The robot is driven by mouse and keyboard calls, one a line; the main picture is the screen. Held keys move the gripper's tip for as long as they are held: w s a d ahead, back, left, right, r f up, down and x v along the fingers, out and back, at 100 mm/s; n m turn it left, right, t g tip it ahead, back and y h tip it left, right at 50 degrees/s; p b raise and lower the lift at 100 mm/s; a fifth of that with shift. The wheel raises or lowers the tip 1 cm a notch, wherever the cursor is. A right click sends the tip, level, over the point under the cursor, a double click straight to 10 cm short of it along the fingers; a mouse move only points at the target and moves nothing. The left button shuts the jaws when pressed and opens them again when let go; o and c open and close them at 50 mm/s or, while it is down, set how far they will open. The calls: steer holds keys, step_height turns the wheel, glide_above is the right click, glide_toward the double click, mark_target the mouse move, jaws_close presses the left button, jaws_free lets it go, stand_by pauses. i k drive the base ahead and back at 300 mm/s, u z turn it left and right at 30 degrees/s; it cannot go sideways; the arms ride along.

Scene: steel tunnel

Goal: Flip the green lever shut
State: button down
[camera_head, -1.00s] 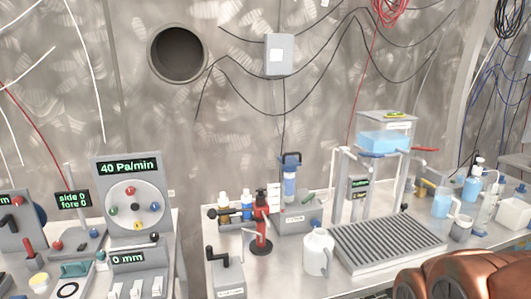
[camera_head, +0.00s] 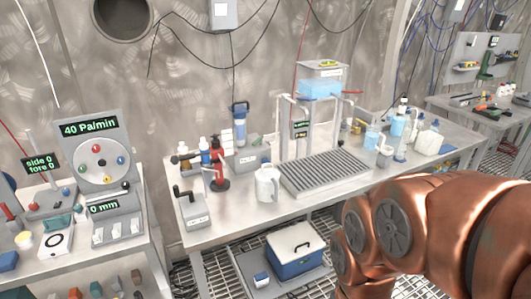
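A teal block-like piece (camera_head: 60,222) lies on the left bench. My copper-coloured arm fills the lower right of the picture. My gripper is out of view.
The middle bench (camera_head: 235,218) holds a white jug (camera_head: 267,184), a ribbed tray (camera_head: 325,172), a water tank (camera_head: 320,88) and several bottles. A blue cool box (camera_head: 296,249) stands below it. The left bench holds a gauge panel (camera_head: 97,148).

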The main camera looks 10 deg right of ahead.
mark_target(260, 138)
steer(key=u, duration=0.3)
steer(key=i, duration=0.9)
steer(key=u, duration=0.35)
